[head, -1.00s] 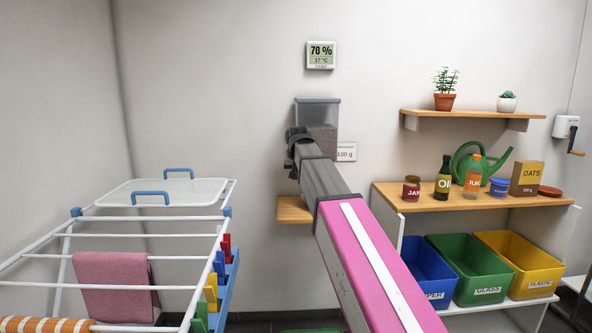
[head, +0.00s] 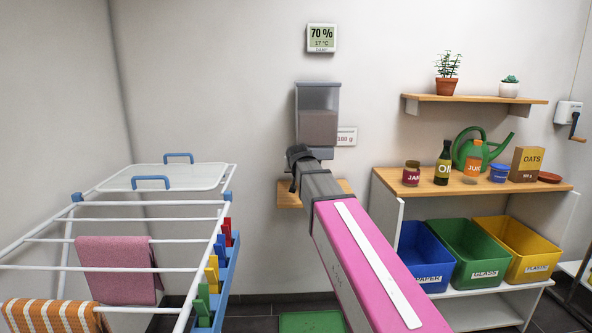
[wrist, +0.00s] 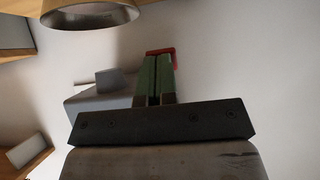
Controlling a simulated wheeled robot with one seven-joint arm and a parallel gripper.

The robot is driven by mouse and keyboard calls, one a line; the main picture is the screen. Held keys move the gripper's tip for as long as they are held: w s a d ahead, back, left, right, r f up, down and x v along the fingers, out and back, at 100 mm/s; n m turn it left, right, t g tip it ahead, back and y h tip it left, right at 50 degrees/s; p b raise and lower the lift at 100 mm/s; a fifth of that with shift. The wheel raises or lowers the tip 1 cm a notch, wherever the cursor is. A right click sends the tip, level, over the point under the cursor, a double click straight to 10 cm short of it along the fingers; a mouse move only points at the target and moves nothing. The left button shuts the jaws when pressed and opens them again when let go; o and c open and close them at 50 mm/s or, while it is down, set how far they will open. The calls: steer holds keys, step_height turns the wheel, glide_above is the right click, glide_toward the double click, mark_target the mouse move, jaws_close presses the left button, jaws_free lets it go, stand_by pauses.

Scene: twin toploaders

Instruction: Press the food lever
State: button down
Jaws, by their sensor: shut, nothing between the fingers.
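The food dispenser (head: 318,101) is a grey wall unit with a clear hopper part-filled with brown food. My arm hides its lower part in the head view. Its grey body (wrist: 92,103) seems to show left of my fingers in the wrist view. My gripper (wrist: 159,60) has its two green fingers shut together with nothing between them. A red piece (wrist: 161,51), seemingly the food lever, shows right at the fingertips. I cannot tell whether they touch it. The fingers are hidden in the head view.
A small wooden shelf (head: 287,195) is under the dispenser, and a metal bowl (wrist: 90,12) shows near my gripper. A drying rack (head: 140,204) stands left. A shelf unit (head: 385,181) with bottles and coloured bins stands right.

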steer(key=shift+r, duration=0.8)
steer(key=w+r+v, duration=0.1)
steer(key=v, duration=1.3)
stand_by(0.5)
